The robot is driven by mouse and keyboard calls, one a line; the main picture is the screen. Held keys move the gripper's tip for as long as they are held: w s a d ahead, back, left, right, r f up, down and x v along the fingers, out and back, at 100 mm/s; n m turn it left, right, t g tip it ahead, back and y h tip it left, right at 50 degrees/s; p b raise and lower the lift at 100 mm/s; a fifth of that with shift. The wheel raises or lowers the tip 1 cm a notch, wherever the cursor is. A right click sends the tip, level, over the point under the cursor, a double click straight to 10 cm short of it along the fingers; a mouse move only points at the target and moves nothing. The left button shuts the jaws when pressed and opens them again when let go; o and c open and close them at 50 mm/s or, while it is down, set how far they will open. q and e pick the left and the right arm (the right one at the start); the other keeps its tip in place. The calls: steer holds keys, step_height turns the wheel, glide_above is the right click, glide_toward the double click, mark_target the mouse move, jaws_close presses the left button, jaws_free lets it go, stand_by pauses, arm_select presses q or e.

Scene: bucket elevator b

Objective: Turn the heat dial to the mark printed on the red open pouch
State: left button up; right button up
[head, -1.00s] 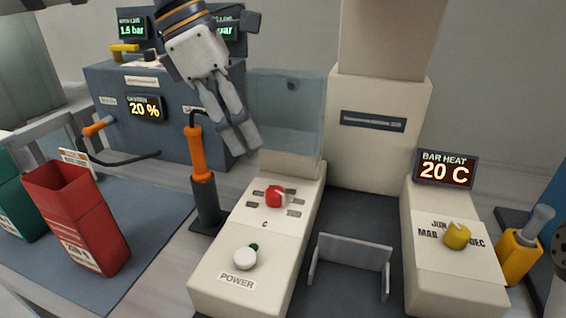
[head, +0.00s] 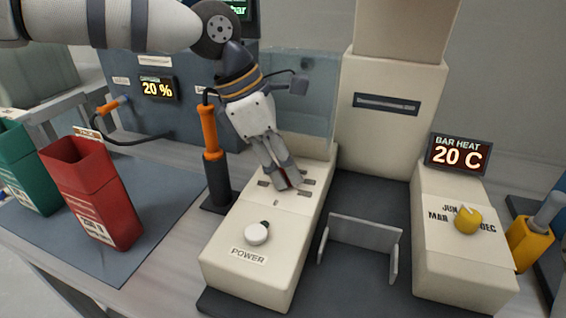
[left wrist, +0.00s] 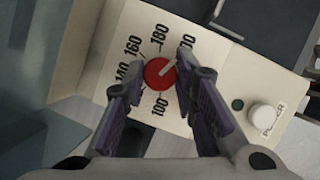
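The red open pouch (head: 100,190) stands upright on a blue-grey mat at the left. Its front label is too small to read. The red heat dial (left wrist: 158,73) sits on the cream panel, with 100, 140, 160, 180 and a partly hidden number around it. Its pale pointer line aims to the upper right, past 180. My left gripper (head: 288,188) is over the dial and mostly hides it in the head view. In the left wrist view its fingers (left wrist: 154,78) are spread, one on each side of the dial. Contact cannot be told. My right gripper is not in view.
A white power knob (head: 257,233) is in front of the dial. An orange-handled tool (head: 209,135) stands close left of my gripper, and a clear guard (head: 308,100) behind it. A display (head: 458,155) reads 20 C above a yellow dial (head: 467,220). A green pouch (head: 28,170) stands far left.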

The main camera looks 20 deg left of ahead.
arm_select(q)
jaws_close()
